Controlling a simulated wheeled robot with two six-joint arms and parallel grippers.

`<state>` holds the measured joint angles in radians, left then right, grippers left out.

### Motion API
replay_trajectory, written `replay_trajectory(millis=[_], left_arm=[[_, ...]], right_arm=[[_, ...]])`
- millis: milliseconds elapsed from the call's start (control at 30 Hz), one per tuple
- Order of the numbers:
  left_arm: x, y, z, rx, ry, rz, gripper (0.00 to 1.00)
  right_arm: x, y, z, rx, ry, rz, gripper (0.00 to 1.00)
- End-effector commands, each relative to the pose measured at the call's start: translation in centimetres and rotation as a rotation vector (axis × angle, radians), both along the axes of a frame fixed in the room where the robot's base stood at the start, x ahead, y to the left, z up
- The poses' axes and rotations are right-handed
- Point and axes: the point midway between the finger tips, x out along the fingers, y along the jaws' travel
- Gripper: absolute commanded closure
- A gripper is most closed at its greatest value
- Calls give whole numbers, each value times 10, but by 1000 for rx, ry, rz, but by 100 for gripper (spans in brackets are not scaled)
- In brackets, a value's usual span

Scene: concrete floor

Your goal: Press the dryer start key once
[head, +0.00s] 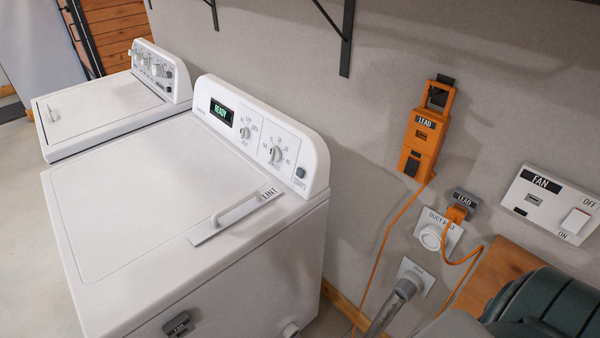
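The dryer (165,265) is the white machine in the nearer middle of the head view, with its lid shut. Its raised control panel (235,112) has a dark display (221,111) reading READY in green and two knobs. The start key (300,172) is a small dark square button at the panel's right end, with a small label below it. Nothing covers or touches the key. Neither of my grippers shows in the view.
A lint handle (240,208) rises from the dryer's top. Another white machine (100,100) stands behind left. On the wall are an orange LEAD unit (424,140) with a cord, a FAN switch plate (550,205) and a duct outlet (432,237). A dark teal rounded object (560,300) fills the lower right.

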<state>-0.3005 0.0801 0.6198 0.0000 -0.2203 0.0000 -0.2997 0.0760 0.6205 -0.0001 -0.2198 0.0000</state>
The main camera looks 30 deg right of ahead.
Motion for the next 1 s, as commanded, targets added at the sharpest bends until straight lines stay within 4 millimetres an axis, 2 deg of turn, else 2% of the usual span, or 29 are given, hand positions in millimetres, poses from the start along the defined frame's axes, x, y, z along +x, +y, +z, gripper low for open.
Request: replay_trajectory(millis=[33, 267, 1000], left_arm=[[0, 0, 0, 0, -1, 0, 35], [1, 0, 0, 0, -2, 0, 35], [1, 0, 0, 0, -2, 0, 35]], right_arm=[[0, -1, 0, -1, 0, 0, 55], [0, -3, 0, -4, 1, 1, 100], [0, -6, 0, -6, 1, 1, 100]])
